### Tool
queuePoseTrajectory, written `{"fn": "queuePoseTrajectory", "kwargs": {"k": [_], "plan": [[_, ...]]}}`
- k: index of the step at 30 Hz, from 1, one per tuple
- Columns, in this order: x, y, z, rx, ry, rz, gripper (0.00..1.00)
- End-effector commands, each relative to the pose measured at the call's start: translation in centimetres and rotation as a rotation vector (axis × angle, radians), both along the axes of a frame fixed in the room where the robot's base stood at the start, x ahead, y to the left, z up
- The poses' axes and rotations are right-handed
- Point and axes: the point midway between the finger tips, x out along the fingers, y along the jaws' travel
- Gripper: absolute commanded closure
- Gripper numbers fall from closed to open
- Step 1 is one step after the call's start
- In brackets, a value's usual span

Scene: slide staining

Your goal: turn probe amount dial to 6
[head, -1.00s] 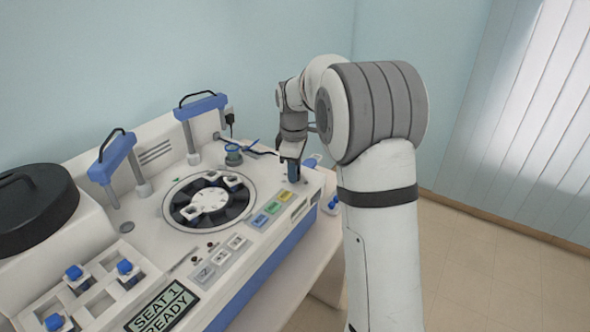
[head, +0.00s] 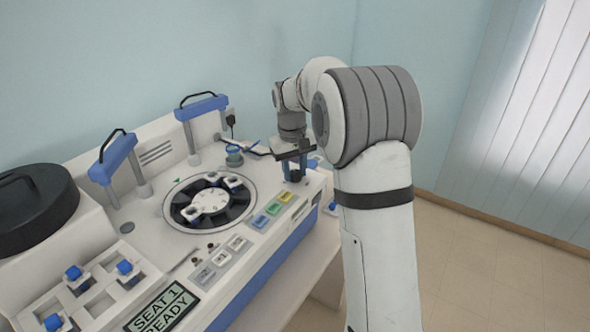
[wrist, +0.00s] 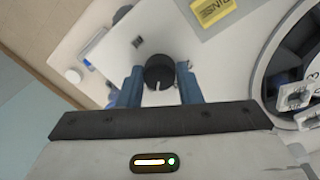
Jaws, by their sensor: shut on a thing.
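The probe amount dial (wrist: 160,72) is a round black knob on the white top of the stainer. A white pointer mark on it faces my gripper's palm in the wrist view. My gripper (wrist: 161,82) is shut on the dial, with one blue finger on each side. In the head view my gripper (head: 295,170) points down at the right end of the machine, and its fingers partly hide the dark dial between them. I cannot read any numbers around the dial.
A yellow labelled button (wrist: 213,10) lies near the dial. The round carousel (head: 210,202) with slides is to the left in the head view. A display (head: 162,307) reads "SEAT 1 READY".

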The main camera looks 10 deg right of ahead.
Motion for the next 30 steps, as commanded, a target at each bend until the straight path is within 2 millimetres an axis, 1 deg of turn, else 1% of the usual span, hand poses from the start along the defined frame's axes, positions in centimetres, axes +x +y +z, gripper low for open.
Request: {"fn": "queuePoseTrajectory", "kwargs": {"k": [6, 12, 19, 30], "plan": [[0.19, 0.06, 0.23, 0.000, -0.007, -0.145, 0.91], [0.22, 0.07, 0.26, 0.001, -0.008, -0.233, 0.91], [0.24, 0.06, 0.28, 0.002, -0.009, -0.279, 0.91], [0.25, 0.05, 0.31, 0.002, -0.009, -0.285, 0.91]]}}
